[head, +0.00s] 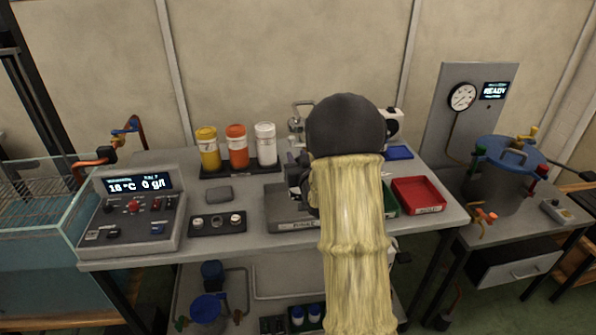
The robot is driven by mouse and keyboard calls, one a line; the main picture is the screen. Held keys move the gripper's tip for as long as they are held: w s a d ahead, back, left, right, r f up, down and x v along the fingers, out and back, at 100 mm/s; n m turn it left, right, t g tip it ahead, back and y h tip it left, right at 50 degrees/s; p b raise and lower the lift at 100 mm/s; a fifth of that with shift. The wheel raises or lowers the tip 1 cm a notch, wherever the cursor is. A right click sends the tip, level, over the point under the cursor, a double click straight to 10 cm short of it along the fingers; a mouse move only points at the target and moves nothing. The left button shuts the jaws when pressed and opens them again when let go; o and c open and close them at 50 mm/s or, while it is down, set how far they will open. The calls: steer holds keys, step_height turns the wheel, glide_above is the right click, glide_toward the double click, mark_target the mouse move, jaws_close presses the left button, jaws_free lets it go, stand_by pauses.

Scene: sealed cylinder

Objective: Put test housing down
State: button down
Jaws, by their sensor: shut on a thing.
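My arm, in a pale yellow sleeve with a dark rounded joint at its top, reaches up over the middle of the bench. It hides my gripper, so I cannot see its jaws or what is between them. I cannot make out the test housing for certain.
The bench (160,255) holds a control box (132,212), a rack with three capped bottles (237,147), a small tray (217,223) and a red bin (418,194). A green bin is partly hidden. A blue-lidded vessel (495,185) stands right. A glass tank (35,235) stands left.

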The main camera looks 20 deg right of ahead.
steer(key=shift+r, duration=0.15)
steer(key=shift+f, duration=2.35)
steer(key=shift+f+b, duration=0.15)
steer(key=shift+b, duration=0.15)
steer(key=c, duration=1.1)
jaws_free()
steer(key=shift+c, duration=0.2)
steer(key=shift+s, duration=0.15)
steer(key=s+a+b, duration=0.1)
steer(key=s, duration=1)
steer(key=shift+s+a+r, duration=0.35)
steer(key=shift+a+r, duration=0.05)
